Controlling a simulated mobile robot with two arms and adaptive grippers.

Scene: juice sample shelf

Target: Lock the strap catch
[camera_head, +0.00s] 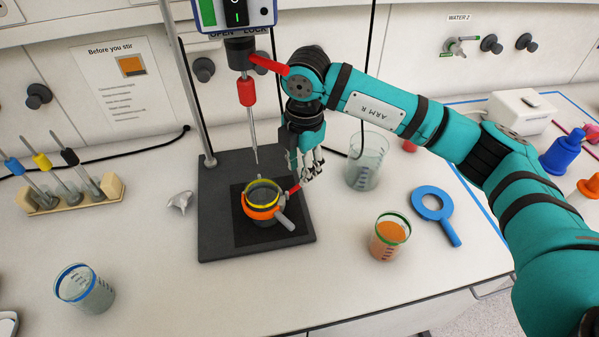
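An orange strap (259,212) goes around a small yellow-rimmed beaker (264,192) on the dark pad of the stirrer stand. A red lever (294,189) sticks out from the strap's right side, up toward my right gripper. A grey piece (286,219) sticks out at the strap's lower right. My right gripper (308,176) points down just right of the beaker, with its fingertips at or very near the red lever's end. Whether they touch it, and how far apart they are, I cannot tell. My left gripper is not in view.
The stirrer (240,50) has a red lever under OPEN and LOCK labels; its shaft hangs above the beaker. A clear beaker (367,165) stands close right of my gripper. The front left bench is mostly clear.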

